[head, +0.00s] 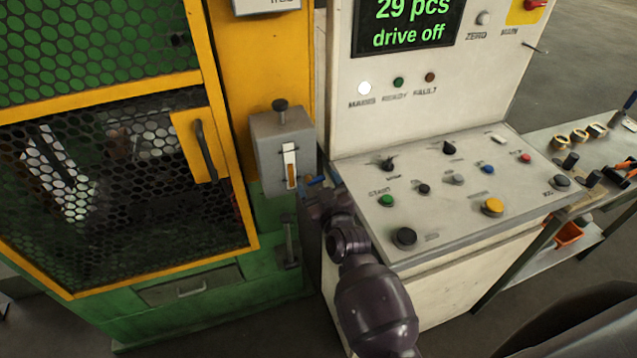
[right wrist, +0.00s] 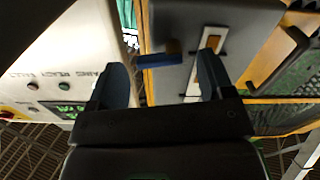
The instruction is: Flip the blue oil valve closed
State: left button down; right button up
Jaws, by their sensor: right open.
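The blue oil valve handle (head: 316,181) sticks out at the lower right of a grey oil box (head: 268,150) with an upright sight glass. In the right wrist view the blue handle (right wrist: 158,60) lies crosswise in the gap between the fingertips, ahead of them. My right gripper (head: 318,196) is right at the handle in the head view and partly hides it. In the right wrist view the right gripper (right wrist: 163,75) is open and holds nothing. I cannot tell whether a finger touches the handle. My left gripper is not in view.
The white control console (head: 450,190) with knobs and buttons stands close to the right of my right arm. The green and yellow machine with a mesh door (head: 120,180) is on the left. A side table (head: 590,150) with tools is at the far right.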

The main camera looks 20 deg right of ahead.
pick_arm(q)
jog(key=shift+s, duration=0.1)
pick_arm(e)
jog(key=shift+w, duration=0.35)
jog(key=c, duration=0.9)
jog(key=shift+m+p, duration=0.65)
jog(key=shift+m, duration=0.15)
jog(key=shift+f+m, duration=0.1)
jog(key=shift+m, duration=0.3)
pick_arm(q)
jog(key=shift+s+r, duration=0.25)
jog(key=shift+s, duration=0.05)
pick_arm(e)
jog(key=o, duration=0.9)
